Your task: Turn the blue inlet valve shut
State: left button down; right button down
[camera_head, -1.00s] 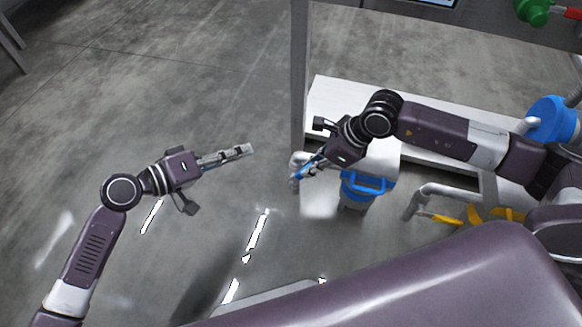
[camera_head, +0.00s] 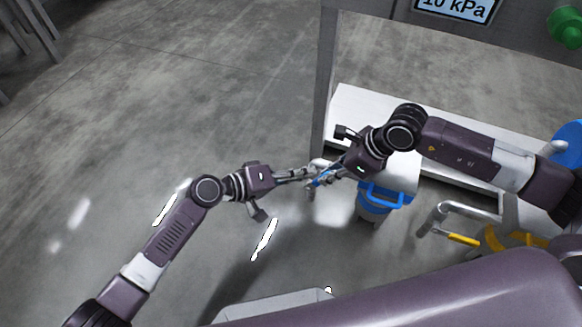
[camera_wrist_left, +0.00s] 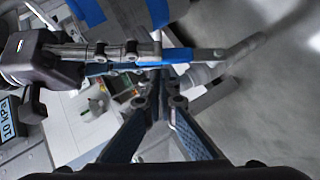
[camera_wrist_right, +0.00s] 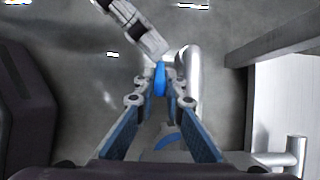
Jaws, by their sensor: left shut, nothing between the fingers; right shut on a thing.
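The blue valve handle (camera_head: 326,177) sits on a grey pipe at the left end of the white bench. It shows between the fingers in the right wrist view (camera_wrist_right: 160,79) and as a blue bar in the left wrist view (camera_wrist_left: 178,56). My right gripper (camera_head: 328,178) is shut on this handle. My left gripper (camera_head: 310,172) is shut and empty, with its fingertips close to the pipe and the handle. I cannot tell whether the left fingertips touch it. The silver pipe (camera_wrist_right: 188,75) stands just beyond the right fingers.
A yellow lever (camera_head: 463,240) on a bent pipe (camera_head: 470,210) is further right. The white bench (camera_head: 350,110) and a grey post (camera_head: 325,80) are behind. A 10 kPa display (camera_head: 455,8) is at top. Open floor lies left.

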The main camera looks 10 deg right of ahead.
pick_arm(q)
jog(key=shift+s+d+f, duration=0.25)
jog(key=shift+d, duration=0.1)
jog(key=shift+s, duration=0.1)
jog(key=shift+s+d+f, duration=0.15)
jog(key=shift+s+d, duration=0.05)
jog(key=shift+d, duration=0.15)
jog(key=shift+s+d+f, duration=0.15)
jog(key=shift+s+d, duration=0.1)
pick_arm(e)
jog(key=shift+a, duration=0.1)
jog(key=c, duration=2)
grip_release()
jog(key=shift+w+r, duration=0.1)
pick_arm(q)
jog(key=shift+d, duration=0.1)
